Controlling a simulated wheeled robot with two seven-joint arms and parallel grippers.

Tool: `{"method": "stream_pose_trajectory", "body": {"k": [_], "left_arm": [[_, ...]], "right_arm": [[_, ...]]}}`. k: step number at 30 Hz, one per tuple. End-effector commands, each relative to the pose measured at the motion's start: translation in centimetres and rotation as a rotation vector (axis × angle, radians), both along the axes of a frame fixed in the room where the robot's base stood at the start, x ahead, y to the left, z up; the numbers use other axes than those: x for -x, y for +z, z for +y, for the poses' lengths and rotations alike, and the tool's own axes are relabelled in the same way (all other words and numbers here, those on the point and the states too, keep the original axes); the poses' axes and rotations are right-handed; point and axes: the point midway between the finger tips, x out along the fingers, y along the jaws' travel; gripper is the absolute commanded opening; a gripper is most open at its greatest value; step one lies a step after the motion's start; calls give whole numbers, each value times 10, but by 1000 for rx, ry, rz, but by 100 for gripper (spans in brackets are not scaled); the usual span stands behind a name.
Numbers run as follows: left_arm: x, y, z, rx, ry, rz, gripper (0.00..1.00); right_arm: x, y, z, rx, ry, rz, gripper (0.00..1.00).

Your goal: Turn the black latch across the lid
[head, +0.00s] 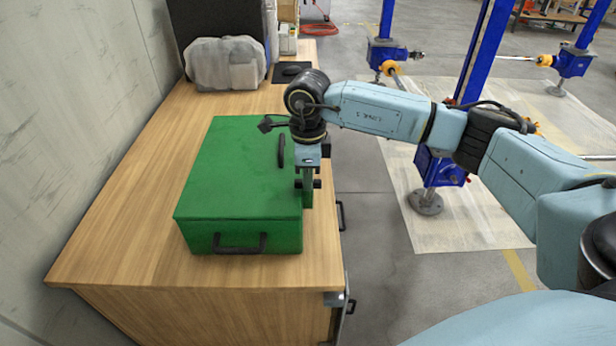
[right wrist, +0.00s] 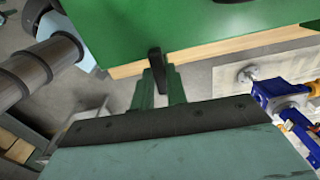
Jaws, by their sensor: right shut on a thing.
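A green box (head: 235,165) with a closed lid stands on the wooden cabinet. My right gripper (head: 306,198) points down at the box's right side, near its front corner. In the right wrist view my right gripper (right wrist: 160,80) is shut on the black latch (right wrist: 157,62), which stands between the two fingers beside the box's green surface (right wrist: 190,25). In the head view the gripper hides the latch, so its angle to the lid cannot be told there. My left gripper is out of view.
A black handle (head: 240,247) is on the box's front, and another black bar (head: 281,150) is on the lid's right edge. The wooden top (head: 130,200) is clear left of the box. A wrapped item (head: 225,64) stands behind. Blue screw jacks (head: 440,168) stand on the floor at right.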

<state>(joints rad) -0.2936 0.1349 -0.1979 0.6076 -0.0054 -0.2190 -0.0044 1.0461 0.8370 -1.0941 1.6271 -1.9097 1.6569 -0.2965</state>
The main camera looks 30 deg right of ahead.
Motion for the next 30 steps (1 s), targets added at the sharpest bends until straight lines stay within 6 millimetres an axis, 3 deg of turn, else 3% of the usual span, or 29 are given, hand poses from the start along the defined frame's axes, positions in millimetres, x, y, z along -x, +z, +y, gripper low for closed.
{"method": "stream_pose_trajectory", "body": {"k": [17, 18, 22, 30], "left_arm": [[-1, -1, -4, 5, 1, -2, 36], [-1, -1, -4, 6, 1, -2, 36], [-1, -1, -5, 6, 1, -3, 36], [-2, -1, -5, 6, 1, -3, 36]], "right_arm": [[-1, 2, 0, -2, 33, -5, 0], [-1, 2, 0, -2, 33, -5, 17], [-1, 1, 0, -1, 32, -3, 34], [0, 1, 0, 0, 32, -1, 36]]}}
